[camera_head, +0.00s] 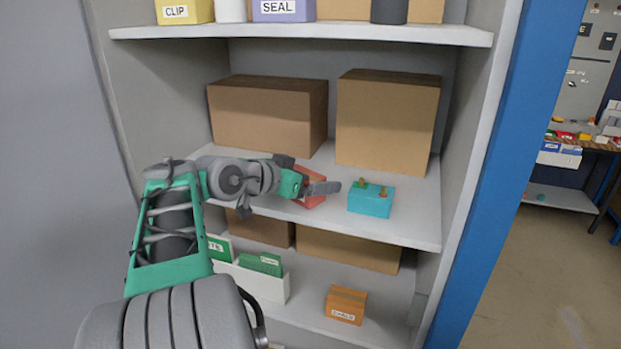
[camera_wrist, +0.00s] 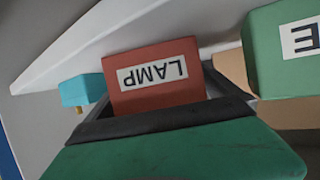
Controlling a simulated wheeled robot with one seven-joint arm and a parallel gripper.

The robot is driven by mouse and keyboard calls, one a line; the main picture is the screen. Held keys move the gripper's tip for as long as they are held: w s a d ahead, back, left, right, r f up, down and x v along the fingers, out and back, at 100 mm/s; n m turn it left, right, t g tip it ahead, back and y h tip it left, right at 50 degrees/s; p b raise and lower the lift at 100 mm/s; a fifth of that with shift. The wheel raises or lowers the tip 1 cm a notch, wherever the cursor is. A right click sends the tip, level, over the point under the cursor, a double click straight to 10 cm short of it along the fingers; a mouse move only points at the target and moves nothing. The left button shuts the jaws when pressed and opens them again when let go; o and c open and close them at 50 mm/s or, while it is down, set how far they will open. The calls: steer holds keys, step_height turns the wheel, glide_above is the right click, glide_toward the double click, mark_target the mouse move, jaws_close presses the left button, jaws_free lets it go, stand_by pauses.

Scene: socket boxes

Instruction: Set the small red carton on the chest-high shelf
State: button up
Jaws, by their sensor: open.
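The small red carton (camera_head: 311,202), labelled LAMP, is at the front of the middle shelf (camera_head: 415,222), which is about chest height. It appears to rest there, but my gripper covers much of it in the head view, and its base is hard to see. In the wrist view the carton (camera_wrist: 150,99) is straight ahead, with its label upside down. My gripper (camera_head: 312,188) is open at the carton, with its dark fingers (camera_wrist: 160,112) close to it. I cannot tell whether they touch it.
Two brown boxes (camera_head: 268,115) (camera_head: 388,120) fill the back of the shelf. Below are green boxes (camera_head: 262,263), a white bin (camera_head: 250,283) and an orange box (camera_head: 346,304).

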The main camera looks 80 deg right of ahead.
steer(key=shift+r+p, duration=0.3)
steer(key=v, duration=1.1)
steer(key=w+a+f+n+t, duration=0.2)
steer(key=w+f+n+t, duration=0.1)
steer(key=w, duration=0.3)
steer(key=w+a+f+n+t, duration=0.2)
steer(key=w+f+n+t, duration=0.1)
steer(key=w, duration=0.3)
steer(key=w+a+f+n+t+y, duration=0.2)
steer(key=w+a+f+n, duration=0.25)
steer(key=a, duration=0.25)
steer(key=w+a+f+n+t+y, duration=0.35)
steer(key=w+a, duration=0.25)
steer(key=a, duration=0.2)
steer(key=s+a+f+n+y, duration=0.1)
steer(key=a+f+n+y, duration=0.2)
steer(key=a, duration=0.8)
steer(key=s+a+f+n+g+y, duration=0.1)
steer(key=a+f+n, duration=0.5)
steer(key=a, duration=0.6)
step_height(320, 180, down, 2)
steer(key=shift+s+a+f+n+y+b, duration=0.1)
steer(key=shift+s+a+n+y+b, duration=0.45)
steer(key=shift+y, duration=0.6)
steer(key=shift+s+d+g, duration=0.1)
steer(key=shift+d+g, duration=0.15)
steer(key=shift+c, duration=0.2)
